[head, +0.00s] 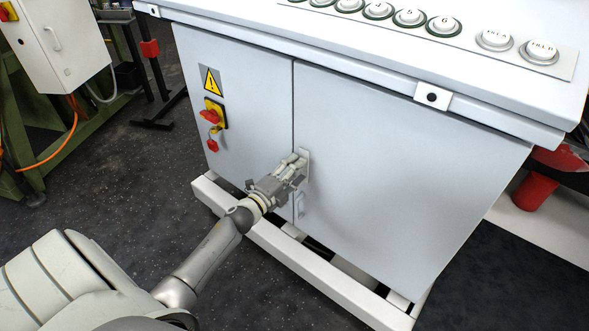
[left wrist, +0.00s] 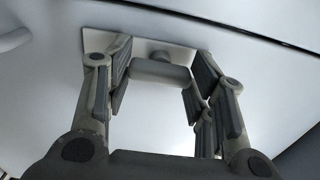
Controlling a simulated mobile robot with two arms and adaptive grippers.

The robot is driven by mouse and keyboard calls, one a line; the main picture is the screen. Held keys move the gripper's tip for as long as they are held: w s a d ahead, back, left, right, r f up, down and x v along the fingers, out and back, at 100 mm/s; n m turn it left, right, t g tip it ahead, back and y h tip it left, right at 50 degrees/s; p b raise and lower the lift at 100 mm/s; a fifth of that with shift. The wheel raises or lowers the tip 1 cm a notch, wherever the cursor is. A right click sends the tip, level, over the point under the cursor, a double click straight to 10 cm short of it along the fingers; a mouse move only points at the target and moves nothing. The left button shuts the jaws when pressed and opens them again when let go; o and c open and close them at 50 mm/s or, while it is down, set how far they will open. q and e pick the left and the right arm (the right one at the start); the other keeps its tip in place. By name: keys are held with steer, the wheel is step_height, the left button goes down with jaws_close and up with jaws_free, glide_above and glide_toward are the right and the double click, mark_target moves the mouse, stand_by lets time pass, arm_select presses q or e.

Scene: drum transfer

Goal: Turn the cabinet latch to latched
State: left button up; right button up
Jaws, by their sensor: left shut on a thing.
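The cabinet latch is on the grey cabinet's door (head: 390,180), right of the door seam. Its backing plate (head: 306,158) shows just beyond my gripper. My left gripper (head: 293,167) reaches the latch from the lower left and is shut on it. In the left wrist view the latch handle (left wrist: 160,74) is a rounded grey bar lying across between the two fingers, in front of its pale plate (left wrist: 150,47). In the head view the fingers hide most of the handle. My right gripper is not in view.
A red and yellow switch (head: 211,114) sits on the left panel, below a yellow warning sign (head: 211,81). A small fitting (head: 300,205) is below the latch. A white base rail (head: 290,260) runs along the cabinet's foot. Several round buttons line the top.

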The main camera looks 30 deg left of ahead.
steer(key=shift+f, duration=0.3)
arm_select(q)
steer(key=o, duration=1)
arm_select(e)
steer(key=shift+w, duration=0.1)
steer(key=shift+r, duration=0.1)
arm_select(q)
steer(key=s, duration=0.8)
steer(key=s+a, duration=0.1)
steer(key=s, duration=0.3)
